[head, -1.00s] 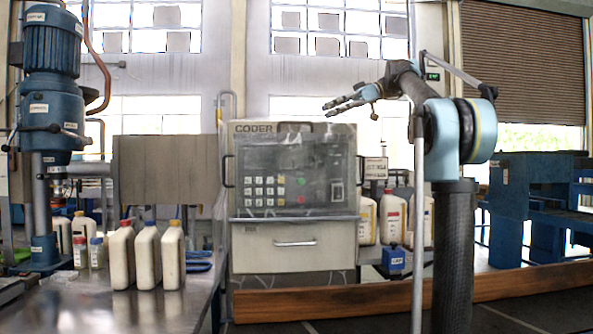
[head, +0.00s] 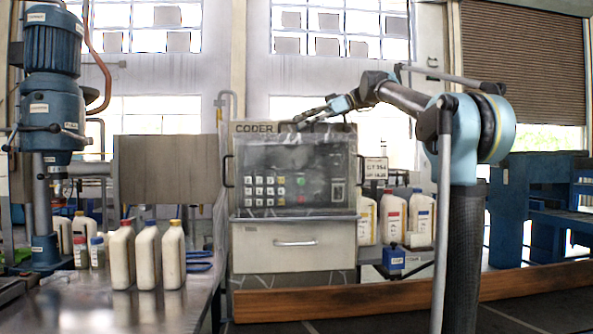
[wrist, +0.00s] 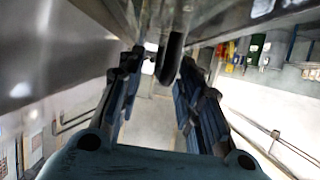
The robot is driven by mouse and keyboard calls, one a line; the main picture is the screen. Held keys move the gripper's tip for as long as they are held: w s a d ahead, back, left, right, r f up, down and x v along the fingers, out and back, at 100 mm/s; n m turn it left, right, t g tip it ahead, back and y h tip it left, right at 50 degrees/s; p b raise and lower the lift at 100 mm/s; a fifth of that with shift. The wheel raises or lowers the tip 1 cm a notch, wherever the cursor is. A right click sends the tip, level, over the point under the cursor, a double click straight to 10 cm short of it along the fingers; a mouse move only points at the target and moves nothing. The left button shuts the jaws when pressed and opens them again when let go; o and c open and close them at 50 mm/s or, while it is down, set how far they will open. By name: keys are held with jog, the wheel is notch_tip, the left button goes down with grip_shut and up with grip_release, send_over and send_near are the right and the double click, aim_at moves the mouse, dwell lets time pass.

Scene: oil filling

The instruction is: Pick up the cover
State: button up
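The grey machine labelled CODER (head: 250,221) stands in the middle of the head view, with a dark handle along its top edge. Its front has a dark panel with buttons. I cannot tell for sure which part is the cover. My gripper (head: 300,120) is at the machine's top edge, by that handle. In the wrist view my gripper (wrist: 160,68) has its two dark fingers apart. A dark curved bar (wrist: 172,60), which looks like the handle, shows between the far ends of the fingers. I see no grip on it; whether it touches a finger is unclear.
White bottles (head: 147,255) stand on the metal table (head: 195,300) at the left, beside a blue drill-like machine (head: 50,100). More bottles (head: 392,217) stand right of the coder. A wooden beam (head: 330,301) runs across the front.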

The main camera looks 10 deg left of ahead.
jog(key=shift+a, duration=0.2)
grip_shut()
jog(key=shift+s, duration=0.1)
